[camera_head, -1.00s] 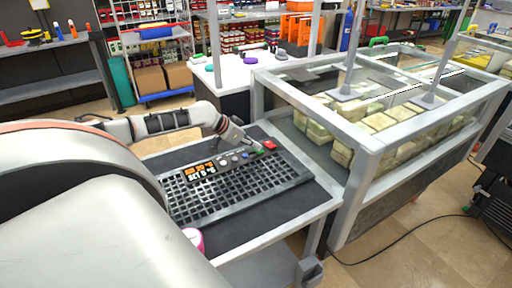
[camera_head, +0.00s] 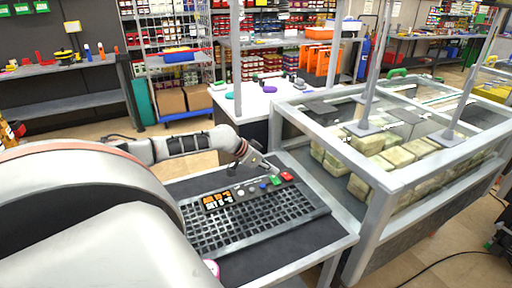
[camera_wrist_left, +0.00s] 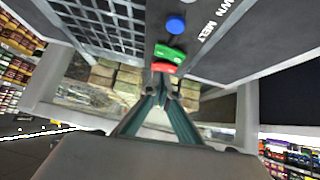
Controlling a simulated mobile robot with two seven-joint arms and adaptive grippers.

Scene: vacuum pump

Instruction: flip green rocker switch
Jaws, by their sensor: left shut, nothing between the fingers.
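The green rocker switch (camera_head: 275,180) sits on the sloped black control panel, between a blue button (camera_head: 263,185) and a red switch (camera_head: 287,176). In the left wrist view the green switch (camera_wrist_left: 169,53) shows just beyond my fingertips, with the red switch (camera_wrist_left: 164,68) nearer to them. My left gripper (camera_head: 268,166) is above and just behind the green switch in the head view. Its fingers (camera_wrist_left: 162,84) are shut and empty. They look apart from the green switch, though the exact gap is hard to tell. My right gripper is in no view.
The black panel has a vented grille (camera_head: 245,222) and an orange display (camera_head: 214,201). A framed glass-topped case (camera_head: 390,190) with pale blocks stands close on the right. A white table (camera_head: 255,100) with small items is behind.

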